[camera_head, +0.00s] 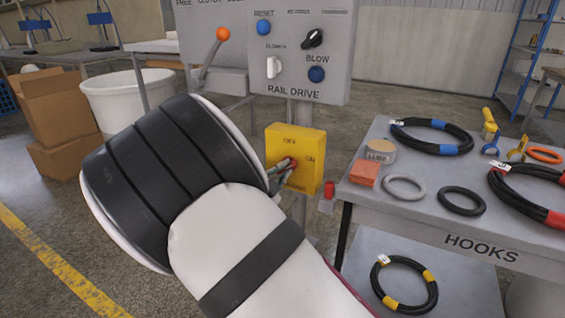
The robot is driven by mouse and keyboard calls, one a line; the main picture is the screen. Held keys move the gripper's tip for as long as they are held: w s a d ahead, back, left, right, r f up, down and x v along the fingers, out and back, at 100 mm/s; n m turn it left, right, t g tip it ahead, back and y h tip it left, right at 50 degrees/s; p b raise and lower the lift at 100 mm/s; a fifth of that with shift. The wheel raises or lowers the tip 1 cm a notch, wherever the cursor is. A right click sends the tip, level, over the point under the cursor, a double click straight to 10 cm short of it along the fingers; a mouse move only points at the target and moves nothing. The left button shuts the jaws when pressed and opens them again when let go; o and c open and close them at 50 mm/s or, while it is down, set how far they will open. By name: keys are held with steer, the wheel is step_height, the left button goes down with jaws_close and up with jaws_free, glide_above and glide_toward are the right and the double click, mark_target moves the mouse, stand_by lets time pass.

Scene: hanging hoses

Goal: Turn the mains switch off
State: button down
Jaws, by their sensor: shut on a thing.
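The yellow switch box (311,147) is mounted on the grey post below the panel marked RAIL DRIVE. Its small lettering is too blurred to read with certainty. A red knob (293,163) shows on its front face, partly hidden by my fingers. My gripper (284,168) is at the front of the box, with its fingers shut on the red knob. My white and black arm fills the middle foreground and hides the gripper's body. The knob's exact angle cannot be told.
The grey control panel (328,55) with knobs and switches stands above the box. A lever with an orange ball (223,34) is at its left. The HOOKS table (400,215) with coiled hoses and rings stands close on the right. A white bin (118,105) and cardboard boxes (57,110) are left.

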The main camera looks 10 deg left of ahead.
steer(key=n+p, duration=0.4)
steer(key=n, duration=0.1)
steer(key=shift+s+n, duration=0.1)
steer(key=shift+n, duration=0.2)
steer(key=shift+n+p, duration=1.5)
steer(key=shift+n, duration=0.6)
steer(key=shift+f, duration=0.1)
steer(key=c, duration=1.6)
jaws_free()
steer(key=shift+c, duration=0.2)
steer(key=v, duration=1.2)
